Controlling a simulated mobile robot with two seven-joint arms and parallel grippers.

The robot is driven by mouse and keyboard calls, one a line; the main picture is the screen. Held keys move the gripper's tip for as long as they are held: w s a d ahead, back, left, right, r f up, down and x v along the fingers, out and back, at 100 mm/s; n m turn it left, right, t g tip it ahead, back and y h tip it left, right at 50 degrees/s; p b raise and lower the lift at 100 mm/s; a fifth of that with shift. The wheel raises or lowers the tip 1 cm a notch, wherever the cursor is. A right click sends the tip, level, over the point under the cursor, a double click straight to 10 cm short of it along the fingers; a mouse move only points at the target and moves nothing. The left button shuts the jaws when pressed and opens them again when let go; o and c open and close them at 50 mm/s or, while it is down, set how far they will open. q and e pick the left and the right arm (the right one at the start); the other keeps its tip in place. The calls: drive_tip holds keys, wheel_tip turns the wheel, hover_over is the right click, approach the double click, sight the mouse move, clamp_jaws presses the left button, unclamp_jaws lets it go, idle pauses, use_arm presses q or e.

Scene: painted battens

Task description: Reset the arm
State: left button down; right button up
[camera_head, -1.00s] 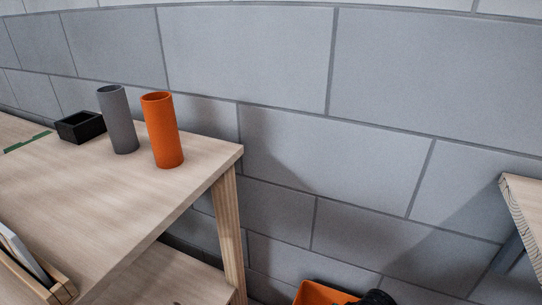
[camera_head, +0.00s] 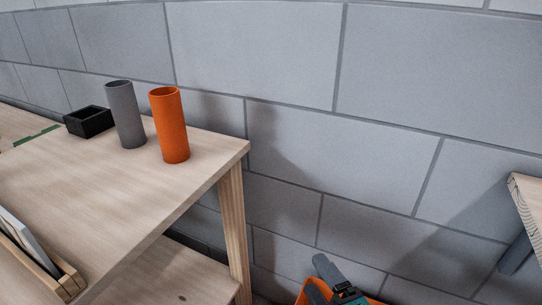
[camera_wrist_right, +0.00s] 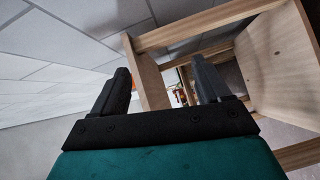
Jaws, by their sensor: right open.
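My right gripper (camera_head: 316,274) shows at the bottom of the head view, in front of an orange container. Its dark fingers point to the left and its teal body is cut by the lower edge. In the right wrist view my right gripper (camera_wrist_right: 163,80) has its two black fingers wide apart with nothing held between them. Beyond the fingers are wooden legs and boards of furniture. My left gripper is not in view.
A wooden table (camera_head: 120,205) at left bears a grey tube (camera_head: 126,115), an orange tube (camera_head: 170,125), a black box (camera_head: 88,122) and a wooden holder (camera_head: 45,270). The orange container (camera_head: 303,297) is low down. Another wooden edge (camera_head: 527,205) is at right. A block wall stands behind.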

drive_tip(key=s+d+f+m+g+h, duration=0.45)
drive_tip(key=s+f+m, duration=0.35)
drive_tip(key=m, duration=1.1)
use_arm(q)
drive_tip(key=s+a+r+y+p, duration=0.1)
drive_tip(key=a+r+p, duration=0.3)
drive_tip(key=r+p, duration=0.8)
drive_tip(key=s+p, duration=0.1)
drive_tip(key=p, duration=0.5)
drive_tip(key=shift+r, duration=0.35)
use_arm(e)
drive_tip(key=s+d+r, duration=0.1)
drive_tip(key=d+r, duration=0.3)
drive_tip(key=r, duration=0.9)
drive_tip(key=shift+n, duration=0.4)
